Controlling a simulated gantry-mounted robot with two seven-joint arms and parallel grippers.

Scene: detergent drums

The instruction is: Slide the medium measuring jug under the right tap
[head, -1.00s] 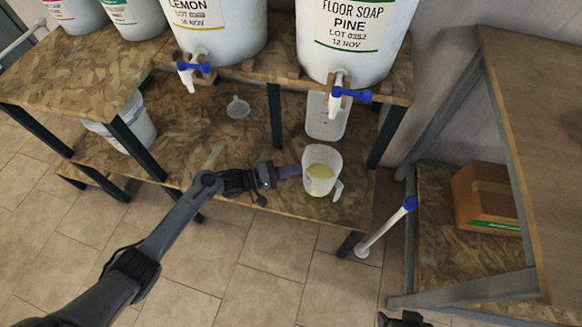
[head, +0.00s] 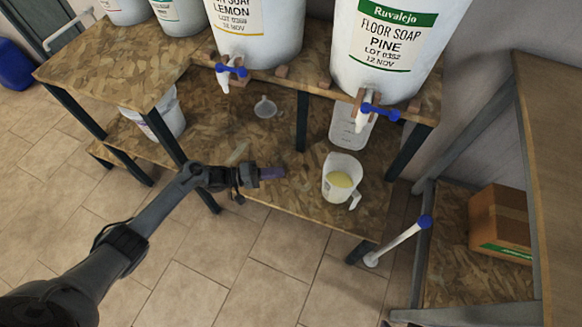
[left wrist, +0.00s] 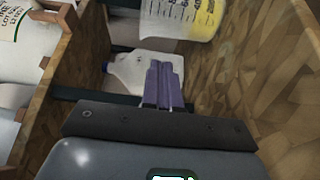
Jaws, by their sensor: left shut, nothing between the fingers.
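A clear measuring jug (head: 341,181) with yellow liquid stands upright near the front of the lower shelf, handle toward the front right. The fingers also show in the left wrist view (left wrist: 163,82). My right gripper is not visible.
A translucent container (head: 352,128) stands behind the jug, partly hidden by the right tap. A small clear vessel (head: 265,107) sits farther left on the lower shelf (head: 225,140). A dark shelf leg (head: 302,122) stands between. A blue-topped white tube (head: 398,241) is at the right.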

